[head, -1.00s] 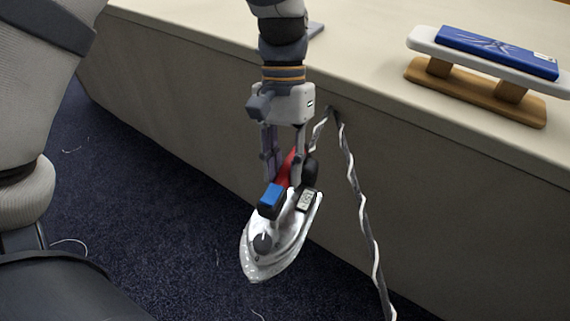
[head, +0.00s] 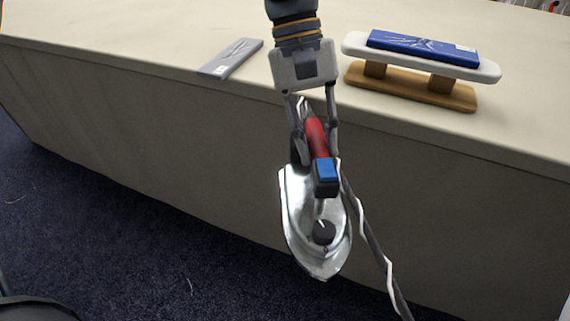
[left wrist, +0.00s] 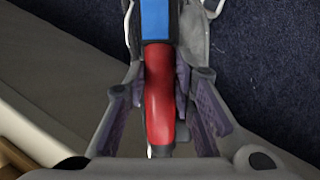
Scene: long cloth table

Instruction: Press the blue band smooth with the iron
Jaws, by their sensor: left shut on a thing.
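The iron (head: 298,215) has a silver body, a red handle and a blue button. It hangs in the air in front of the table's side, its nose pointing down in the head view. My left gripper (head: 318,140) is shut on its red handle, which fills the space between the fingers in the left wrist view (left wrist: 159,95). The blue band (head: 420,47), with creases and a small white label, lies on a white padded board (head: 487,71) on a wooden stand. My right gripper is not in view.
The board's wooden base (head: 410,88) stands on the long cloth-covered table (head: 130,35). A flat grey piece (head: 231,58) lies left of it, near the front edge. The iron's grey-and-white cord (head: 376,250) hangs down the front. The table's left part is clear.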

